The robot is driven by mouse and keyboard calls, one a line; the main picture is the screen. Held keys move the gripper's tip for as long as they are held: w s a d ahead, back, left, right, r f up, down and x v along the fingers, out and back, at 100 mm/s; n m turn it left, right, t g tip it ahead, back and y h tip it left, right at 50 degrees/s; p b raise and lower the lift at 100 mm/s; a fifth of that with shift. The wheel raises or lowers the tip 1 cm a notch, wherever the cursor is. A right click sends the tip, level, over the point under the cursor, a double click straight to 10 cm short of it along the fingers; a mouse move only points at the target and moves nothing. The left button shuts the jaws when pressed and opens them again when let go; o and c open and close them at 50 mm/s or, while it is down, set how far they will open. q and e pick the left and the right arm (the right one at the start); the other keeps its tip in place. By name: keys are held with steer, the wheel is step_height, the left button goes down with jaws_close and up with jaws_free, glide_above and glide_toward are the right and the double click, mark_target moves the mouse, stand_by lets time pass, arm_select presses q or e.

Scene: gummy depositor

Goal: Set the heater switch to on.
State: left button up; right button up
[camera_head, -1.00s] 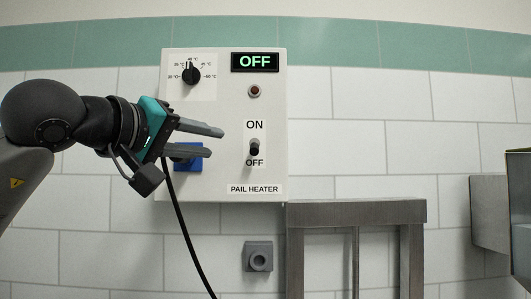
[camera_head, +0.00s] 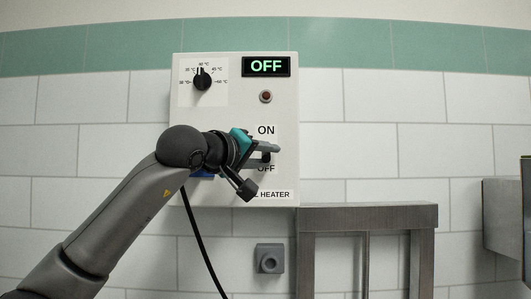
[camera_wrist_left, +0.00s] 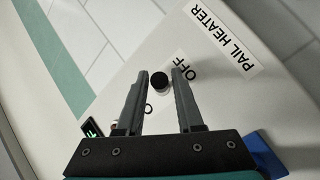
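The white pail heater box (camera_head: 235,112) hangs on the tiled wall. Its display (camera_head: 266,66) reads OFF and its round lamp (camera_head: 266,97) looks dark. The black-capped heater switch (camera_wrist_left: 159,81) is beside the OFF label (camera_wrist_left: 181,66); in the head view my gripper partly covers it. My left gripper (camera_head: 274,153) is in front of the switch. In the left wrist view its fingers (camera_wrist_left: 160,77) are apart, one on each side of the switch cap, with no clear contact visible. My right gripper is in neither view.
A black temperature dial (camera_head: 202,79) is at the box's upper left. A blue part (camera_head: 203,174) is mostly behind my left arm. A black cable (camera_head: 200,240) hangs below the box. A metal frame (camera_head: 367,215) stands at the lower right, and a grey wall fitting (camera_head: 269,258) is below.

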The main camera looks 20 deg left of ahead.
arm_select(q)
steer(key=shift+w, duration=0.1)
jaws_close()
stand_by(0.4)
